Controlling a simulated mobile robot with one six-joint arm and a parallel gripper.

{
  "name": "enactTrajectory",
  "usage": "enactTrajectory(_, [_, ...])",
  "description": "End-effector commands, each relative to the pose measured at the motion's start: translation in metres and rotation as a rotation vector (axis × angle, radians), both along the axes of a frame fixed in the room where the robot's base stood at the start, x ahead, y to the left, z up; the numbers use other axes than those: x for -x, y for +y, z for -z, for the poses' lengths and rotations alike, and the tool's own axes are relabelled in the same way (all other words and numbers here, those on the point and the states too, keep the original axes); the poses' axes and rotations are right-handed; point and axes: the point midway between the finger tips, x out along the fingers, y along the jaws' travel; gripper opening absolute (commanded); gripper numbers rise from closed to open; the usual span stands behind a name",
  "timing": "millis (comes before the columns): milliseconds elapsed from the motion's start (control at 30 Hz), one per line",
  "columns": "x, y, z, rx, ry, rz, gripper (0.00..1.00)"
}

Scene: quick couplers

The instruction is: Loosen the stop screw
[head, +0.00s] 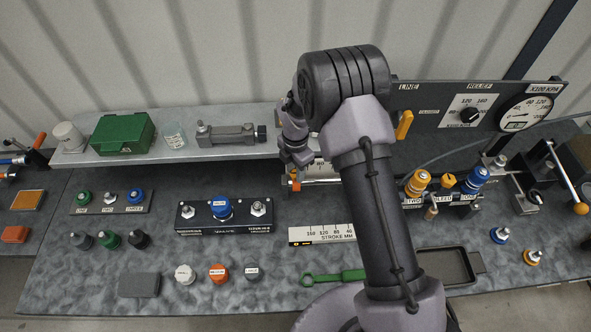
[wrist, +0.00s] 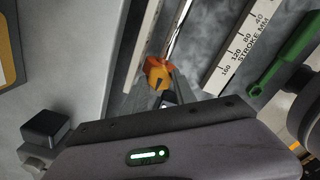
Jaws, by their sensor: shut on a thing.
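An orange knob (wrist: 158,70), apparently the stop screw, sits at the end of a bright metal rod in the wrist view. My gripper (wrist: 162,86) is shut on it, and the dark fingers hide part of it. In the head view my gripper (head: 293,174) reaches down to the orange piece (head: 295,186) at the left end of a rail with a scale (head: 320,171). My arm hides part of that rail. Whether the screw is tight or loose cannot be told.
A STROKE MM scale plate (head: 320,235) lies in front, with a green wrench (head: 335,277) nearer. A raised shelf (head: 95,156) carries a green box (head: 124,134) and a grey clamp (head: 225,134). A coupler block (head: 225,217) stands left. Blue and yellow couplers (head: 445,184) stand right.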

Motion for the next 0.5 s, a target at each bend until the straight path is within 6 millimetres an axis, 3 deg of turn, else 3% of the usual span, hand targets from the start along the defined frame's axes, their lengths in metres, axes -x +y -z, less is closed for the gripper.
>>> enactTrajectory(300, [-0.0004, 0.0001, -0.0004, 0.000, -0.001, -0.002, 0.00])
enactTrajectory(333, [-0.0004, 0.0001, -0.0004, 0.000, -0.001, -0.002, 0.36])
enactTrajectory(433, [-0.0004, 0.0001, -0.0003, 0.000, -0.001, -0.001, 0.54])
enactTrajectory(500, [-0.0005, 0.0001, -0.0003, 0.000, -0.001, -0.001, 0.54])
